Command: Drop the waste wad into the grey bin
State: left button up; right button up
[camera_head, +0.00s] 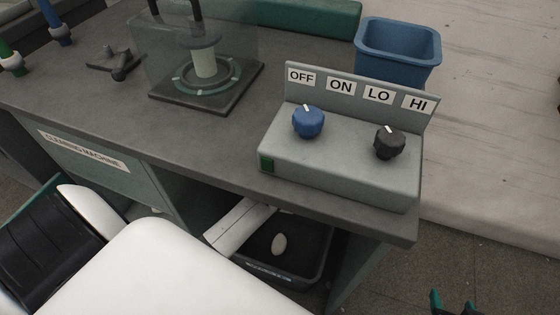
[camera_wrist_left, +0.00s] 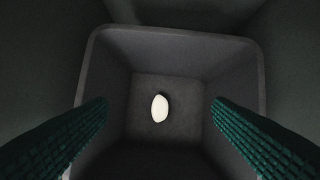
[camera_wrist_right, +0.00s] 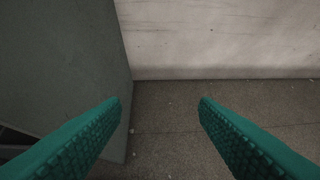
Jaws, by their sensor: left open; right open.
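The waste wad (camera_head: 279,243) is a small whitish oval. It is inside the dark grey bin (camera_head: 306,246) under the bench. In the left wrist view the wad (camera_wrist_left: 160,108) shows over the middle of the bin floor, within the bin's rim (camera_wrist_left: 180,38); I cannot tell for sure that it rests on the floor. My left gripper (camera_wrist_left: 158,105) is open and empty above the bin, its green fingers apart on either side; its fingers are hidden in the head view. My right gripper (camera_head: 452,303) is open and empty at the lower right, over the floor (camera_wrist_right: 160,103).
The bench top overhangs the bin. A bench side panel (camera_wrist_right: 60,70) is left of my right gripper.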

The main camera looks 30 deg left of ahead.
pick_arm(q)
jog(key=a+p+v, duration=0.1)
jog(key=p+v, duration=0.1)
jog(key=v, duration=0.4)
jog(key=shift+d+r, duration=0.2)
jog(key=shift+d, duration=0.3)
pick_arm(e)
jog(key=s+d+f+g+h, duration=0.1)
jog(key=s+d+f+g, duration=0.2)
jog(key=s+g, duration=0.3)
jog(key=s, duration=0.3)
jog(key=shift+s+f+h, duration=0.15)
jog(key=shift+s+h, duration=0.15)
jog(key=shift+s, duration=0.05)
pick_arm(q)
jog(key=shift+s, duration=0.1)
pick_arm(e)
jog(key=shift+d, duration=0.1)
